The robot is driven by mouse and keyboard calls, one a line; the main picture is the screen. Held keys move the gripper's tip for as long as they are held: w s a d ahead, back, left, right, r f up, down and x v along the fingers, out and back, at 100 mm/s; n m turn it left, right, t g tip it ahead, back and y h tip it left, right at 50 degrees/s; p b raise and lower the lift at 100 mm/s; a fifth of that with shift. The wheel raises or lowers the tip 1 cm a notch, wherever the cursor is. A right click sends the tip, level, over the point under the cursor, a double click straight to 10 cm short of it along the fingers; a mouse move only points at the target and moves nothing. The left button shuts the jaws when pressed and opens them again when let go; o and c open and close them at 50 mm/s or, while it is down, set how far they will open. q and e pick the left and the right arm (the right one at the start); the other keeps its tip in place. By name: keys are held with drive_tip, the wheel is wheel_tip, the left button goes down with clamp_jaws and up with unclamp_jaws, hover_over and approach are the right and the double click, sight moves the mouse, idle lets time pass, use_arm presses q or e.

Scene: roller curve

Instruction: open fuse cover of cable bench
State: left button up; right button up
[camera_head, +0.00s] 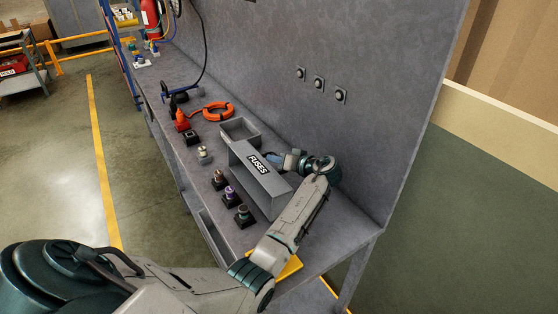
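The grey fuse box (271,191) stands on the cable bench (345,222). A black label reading FUSES lies on its grey cover (241,152). I cannot tell for sure whether the cover is shut or partly raised. My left arm reaches in from the lower left and bends back over the right end of the bench. My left gripper (274,158) is at the back edge of the fuse box, close to the label, pointing left. Its fingertips are small and partly hidden, so their opening and any contact are unclear. My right gripper is out of view.
An open grey tray (234,131) adjoins the box's far end. Several small fuse-like parts (231,194) on black bases line the front edge. An orange cable coil (218,111) and red tool (181,121) lie farther left. A grey back panel (270,70) rises behind.

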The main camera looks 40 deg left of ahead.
use_arm(q)
drive_tip(key=shift+d, duration=0.3)
drive_tip(key=b+v, duration=0.4)
drive_tip(key=v, duration=0.6)
drive_tip(key=shift+s+d+r, duration=0.1)
